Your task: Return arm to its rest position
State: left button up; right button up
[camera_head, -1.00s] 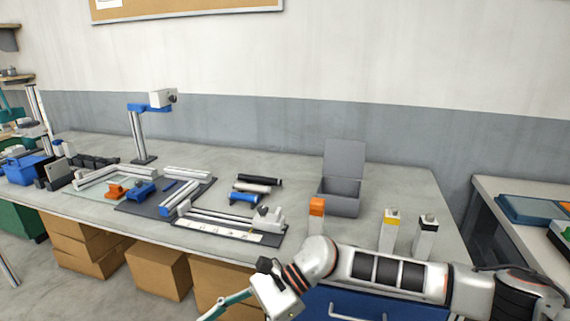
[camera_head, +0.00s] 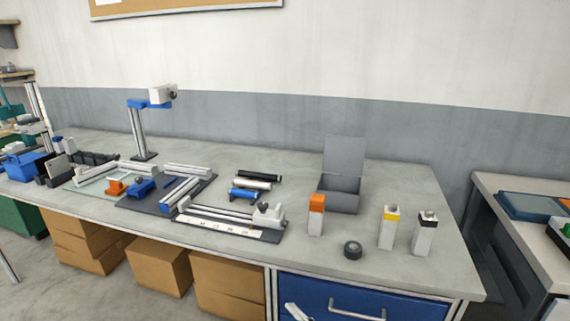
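A small pale piece at the bottom edge, in front of the blue drawer (camera_head: 340,295), may be part of my arm, but too little shows to tell. A small dark round reel-like thing (camera_head: 352,249) lies on the workbench (camera_head: 300,255) near its front edge, with nothing touching it. An open grey box (camera_head: 338,200) with its lid raised stands behind it.
A white block with an orange top (camera_head: 316,213), one with a yellow band (camera_head: 389,227) and one with a black band (camera_head: 425,233) stand upright nearby. Rails and dark rollers (camera_head: 258,179) lie to the left. The bench's right front is clear.

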jog(key=s+d+f+m+g+h, duration=0.2)
jog(key=s+d+f+m+h, duration=0.2)
jog(key=s+d+f+m, duration=0.2)
jog(key=s+d+f+m+g+h, duration=0.2)
jog(key=s+d+f+m+h, duration=0.2)
jog(key=s+d+f+m, duration=0.3)
jog(key=s+d+f, duration=0.3)
jog(key=d+f, duration=0.4)
jog(key=shift+f+g, duration=0.15)
jog(key=shift+g, duration=0.15)
